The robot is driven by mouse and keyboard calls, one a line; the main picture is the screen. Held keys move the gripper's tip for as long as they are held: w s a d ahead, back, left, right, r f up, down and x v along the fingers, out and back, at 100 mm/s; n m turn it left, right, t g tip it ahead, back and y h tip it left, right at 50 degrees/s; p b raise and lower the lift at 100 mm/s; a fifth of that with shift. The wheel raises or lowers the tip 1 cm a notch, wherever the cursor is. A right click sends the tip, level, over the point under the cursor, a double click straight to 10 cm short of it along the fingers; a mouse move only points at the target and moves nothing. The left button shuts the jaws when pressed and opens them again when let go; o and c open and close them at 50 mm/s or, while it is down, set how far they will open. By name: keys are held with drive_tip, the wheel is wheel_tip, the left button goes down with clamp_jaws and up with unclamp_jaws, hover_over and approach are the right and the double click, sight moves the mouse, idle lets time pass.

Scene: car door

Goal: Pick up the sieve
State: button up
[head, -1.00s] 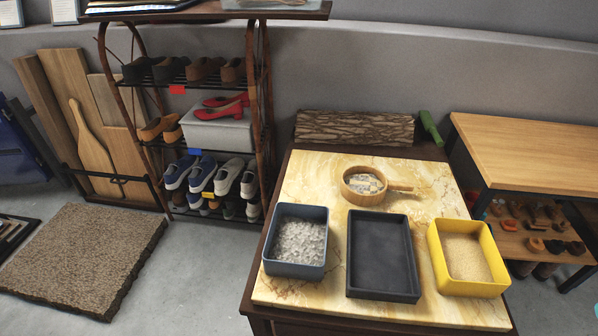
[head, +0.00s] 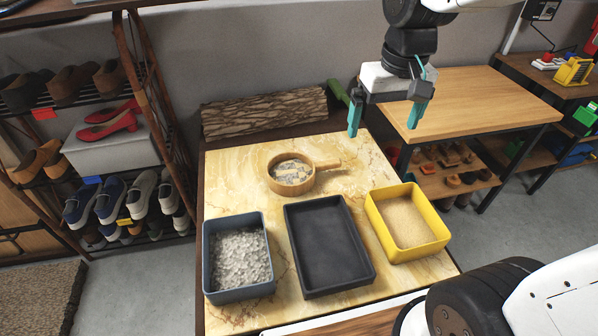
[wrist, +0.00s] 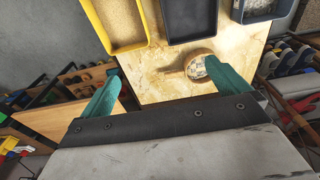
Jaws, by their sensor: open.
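The sieve (head: 278,174) is a round wooden ring with a mesh bottom and a short handle pointing right. It rests on the marble-patterned tabletop (head: 345,150), behind the trays. It also shows in the wrist view (wrist: 186,71), between the fingers and beyond them. My gripper (head: 386,124) has teal fingers spread apart with nothing between them. In the head view it hangs to the right of the sieve and its handle, clear of both. The wrist view shows its two fingers (wrist: 171,97) wide apart.
A grey-blue bin of grey gravel (head: 210,275), an empty black tray (head: 330,245) and a yellow bin of sand (head: 432,243) stand along the front. A bark-covered log (head: 265,112) lies behind the sieve. A wooden bench (head: 480,95) is at right, a shoe rack (head: 160,100) at left.

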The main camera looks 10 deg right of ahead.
drive_tip(key=w+f, duration=0.5)
drive_tip(key=w, duration=0.2)
hover_over(326, 162)
drive_tip(key=s, duration=0.1)
drive_tip(key=shift+g, duration=0.4)
drive_tip(key=f, duration=1.8)
drive_tip(key=shift+s+f, duration=0.15)
drive_tip(key=shift+s, duration=0.05)
drive_tip(key=f, duration=0.4)
drive_tip(key=w+f, duration=0.1)
drive_tip(key=f, duration=0.2)
drive_tip(key=shift+w+f, duration=0.1)
drive_tip(key=shift+f, duration=0.6)
drive_tip(key=c, duration=1.1)
